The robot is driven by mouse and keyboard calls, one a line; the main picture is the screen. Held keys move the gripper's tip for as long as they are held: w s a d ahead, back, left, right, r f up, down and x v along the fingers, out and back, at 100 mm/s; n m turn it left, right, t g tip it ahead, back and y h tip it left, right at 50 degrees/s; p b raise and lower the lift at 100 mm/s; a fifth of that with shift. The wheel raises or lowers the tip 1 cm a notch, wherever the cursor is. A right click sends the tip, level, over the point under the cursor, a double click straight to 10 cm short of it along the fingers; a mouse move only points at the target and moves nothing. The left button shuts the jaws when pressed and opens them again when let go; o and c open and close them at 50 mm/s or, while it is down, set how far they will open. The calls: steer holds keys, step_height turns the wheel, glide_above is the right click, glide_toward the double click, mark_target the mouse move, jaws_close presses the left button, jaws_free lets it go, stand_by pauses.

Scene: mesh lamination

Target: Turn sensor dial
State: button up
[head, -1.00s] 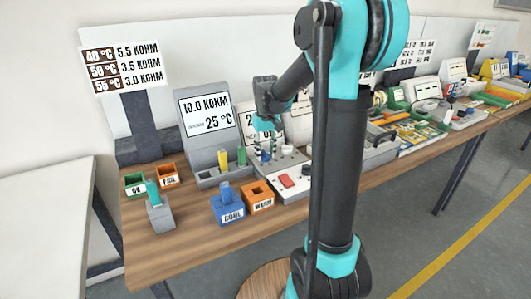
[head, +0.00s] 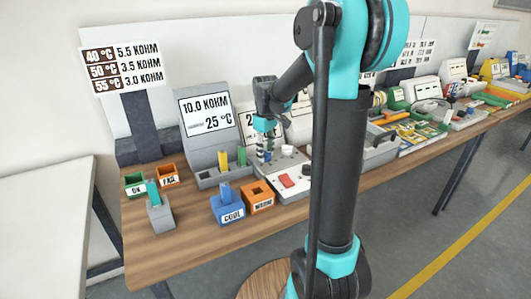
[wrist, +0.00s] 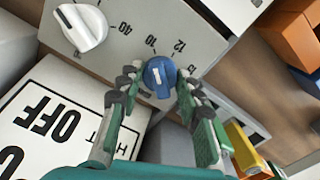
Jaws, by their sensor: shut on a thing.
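The sensor dial (wrist: 158,73) is a blue knob with a white pointer mark on a grey panel with printed numbers. It shows in the wrist view at the upper middle. My gripper (wrist: 159,82) has one green finger on each side of the dial and is shut on it. In the head view my gripper (head: 266,149) points down over the control box (head: 293,192) on the bench. The dial is largely hidden by the fingers there.
A white knob (wrist: 82,26) is on the same panel, left of the blue one. Blue COOL (head: 229,211) and orange WARM (head: 259,199) holders stand in front.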

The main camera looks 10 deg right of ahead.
mark_target(266, 152)
steer(key=o, duration=1.2)
steer(key=shift+c, duration=0.2)
steer(key=shift+r, duration=0.1)
step_height(266, 152, up, 12)
steer(key=shift+s, duration=0.1)
